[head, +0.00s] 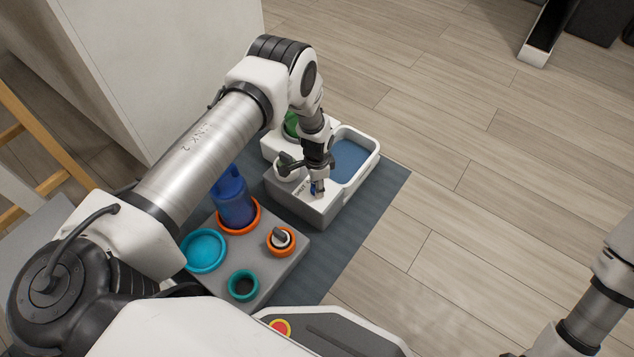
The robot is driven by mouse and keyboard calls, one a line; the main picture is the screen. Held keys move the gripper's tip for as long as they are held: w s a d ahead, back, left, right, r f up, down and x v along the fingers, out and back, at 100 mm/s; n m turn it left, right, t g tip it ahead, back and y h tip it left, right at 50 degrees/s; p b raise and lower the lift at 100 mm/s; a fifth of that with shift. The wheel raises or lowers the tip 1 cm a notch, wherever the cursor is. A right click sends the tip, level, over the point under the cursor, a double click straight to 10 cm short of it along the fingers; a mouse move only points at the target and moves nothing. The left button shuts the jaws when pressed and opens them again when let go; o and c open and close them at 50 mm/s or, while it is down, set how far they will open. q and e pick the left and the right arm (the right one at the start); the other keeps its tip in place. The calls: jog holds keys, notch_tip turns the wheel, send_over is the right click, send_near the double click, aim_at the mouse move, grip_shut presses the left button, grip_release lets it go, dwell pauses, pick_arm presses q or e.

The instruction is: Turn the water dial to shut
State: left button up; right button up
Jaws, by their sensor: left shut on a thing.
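The water dial (313,187) shows as a small blue piece on the front top of the white and grey water fountain (322,213). My left gripper (317,188) points down over it and is shut on it. The fingers and wrist hide most of the dial, so I cannot tell which way it points. Small dark lettering sits beside the dial on its left. My right arm shows at the lower right edge, but its gripper is out of view.
The fountain's blue basin (350,162) lies behind. A dark mat (372,215) lies underneath; floor is clear rightward.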

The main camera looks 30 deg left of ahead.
pick_arm(q)
jog(key=n, duration=0.3)
jog(key=shift+n+p, duration=0.35)
jog(key=shift+n, duration=0.05)
jog(key=shift+n+p, duration=0.3)
jog(key=shift+n, duration=1.6)
jog(key=o, duration=1.1)
jog(key=shift+o, duration=0.2)
notch_tip(320, 180, up, 12)
